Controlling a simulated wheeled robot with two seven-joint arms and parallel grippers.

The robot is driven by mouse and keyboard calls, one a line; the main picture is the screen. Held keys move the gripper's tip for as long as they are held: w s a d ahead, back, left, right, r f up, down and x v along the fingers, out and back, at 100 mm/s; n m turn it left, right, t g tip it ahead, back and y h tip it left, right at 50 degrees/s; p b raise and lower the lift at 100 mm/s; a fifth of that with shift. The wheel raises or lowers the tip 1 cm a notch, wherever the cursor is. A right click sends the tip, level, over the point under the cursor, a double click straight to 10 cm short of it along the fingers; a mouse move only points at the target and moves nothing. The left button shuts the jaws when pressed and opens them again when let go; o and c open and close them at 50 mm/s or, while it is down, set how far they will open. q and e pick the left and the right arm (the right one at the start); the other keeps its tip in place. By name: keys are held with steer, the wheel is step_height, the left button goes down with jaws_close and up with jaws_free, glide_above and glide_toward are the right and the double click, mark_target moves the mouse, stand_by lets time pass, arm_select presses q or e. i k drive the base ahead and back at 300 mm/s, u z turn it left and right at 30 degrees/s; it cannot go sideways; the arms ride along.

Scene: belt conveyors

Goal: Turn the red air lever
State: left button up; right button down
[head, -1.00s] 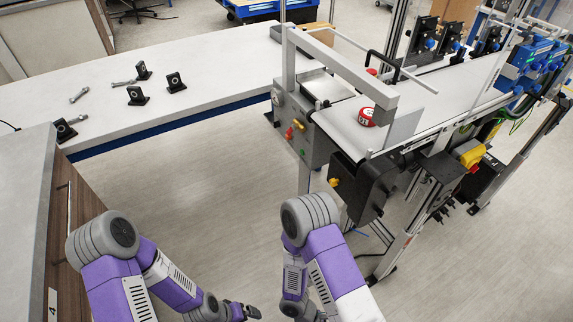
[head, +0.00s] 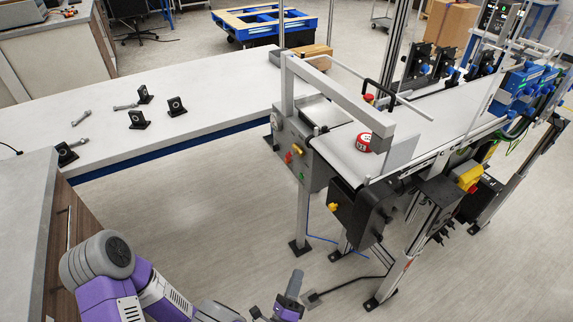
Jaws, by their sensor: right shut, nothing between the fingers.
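A small red lever (head: 288,158) sits on the grey control panel (head: 312,172) at the near end of the conveyor, in the middle of the head view. An orange-yellow knob (head: 298,150) is just above it and a green button (head: 301,176) is below it. My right gripper (head: 295,281) is shut and empty at the bottom edge, well below the panel and apart from it. My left gripper (head: 257,314) barely shows at the bottom edge, and its jaws cannot be made out.
The conveyor belt (head: 440,112) runs to the back right with a red-and-white round part (head: 364,141) on it. A black box (head: 357,211) hangs below its near end. A white table (head: 205,95) holds black brackets at left. Floor in front of the panel is clear.

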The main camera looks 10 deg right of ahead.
mark_target(292, 152)
steer(key=i, duration=0.95)
